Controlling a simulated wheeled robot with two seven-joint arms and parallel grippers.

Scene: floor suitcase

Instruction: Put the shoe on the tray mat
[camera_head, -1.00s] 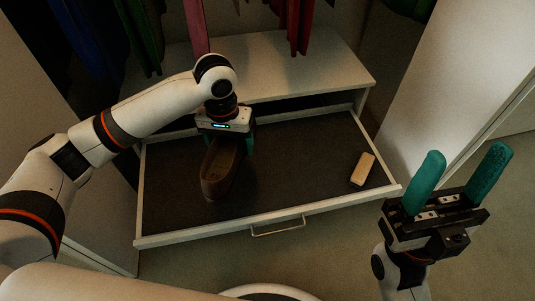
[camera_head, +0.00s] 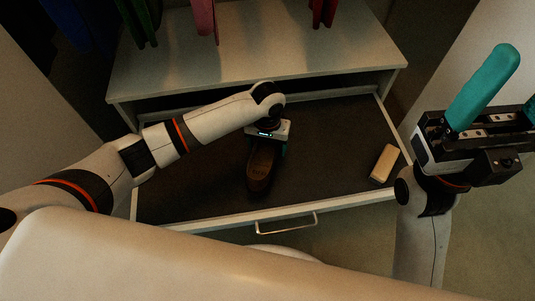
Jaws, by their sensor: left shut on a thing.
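A brown shoe (camera_head: 260,170) is in the open drawer, its toe toward the drawer front. My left gripper (camera_head: 267,146) reaches down over the shoe's heel end and is shut on it. The gripper body hides the back of the shoe. I cannot tell whether the shoe touches the surface under it. The dark mat (camera_head: 200,175) lines the drawer bottom as a tray mat. My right gripper (camera_head: 508,95) is empty at the right, with its teal fingers wide apart; one finger is mostly cut off by the picture edge.
A cream block (camera_head: 384,163) lies at the drawer's right side. The drawer front with its metal handle (camera_head: 286,227) is nearest me. A white shelf (camera_head: 250,55) stands behind the drawer, with clothes hanging above.

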